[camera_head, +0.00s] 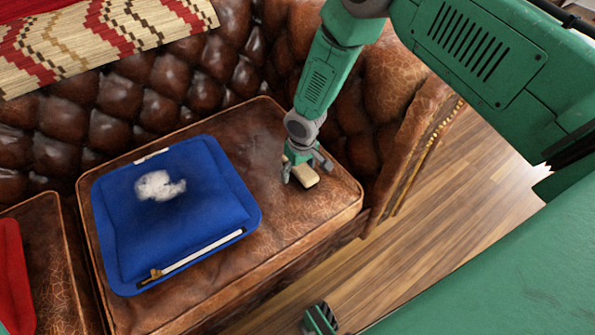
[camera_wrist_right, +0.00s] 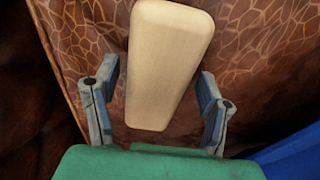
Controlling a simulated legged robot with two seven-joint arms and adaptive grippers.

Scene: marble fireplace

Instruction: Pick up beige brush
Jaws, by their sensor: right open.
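The beige brush (camera_head: 306,177) lies on the brown leather sofa seat, right of the blue cushion. Its upper part is hidden by my right gripper (camera_head: 306,172) in the head view. In the right wrist view the brush (camera_wrist_right: 168,60) is a smooth pale block, slightly tilted, between the two fingers of the right gripper (camera_wrist_right: 158,78). The fingers are spread, with visible gaps on both sides of the brush.
A blue cushion (camera_head: 120,235) bears white fluff (camera_head: 158,186) and a long thin pale stick (camera_head: 200,250). The sofa's tufted back (camera_head: 190,85) and right armrest (camera_head: 400,130) rise around the seat. A red item (camera_head: 14,275) lies at left. Wooden floor (camera_head: 440,240) is at right.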

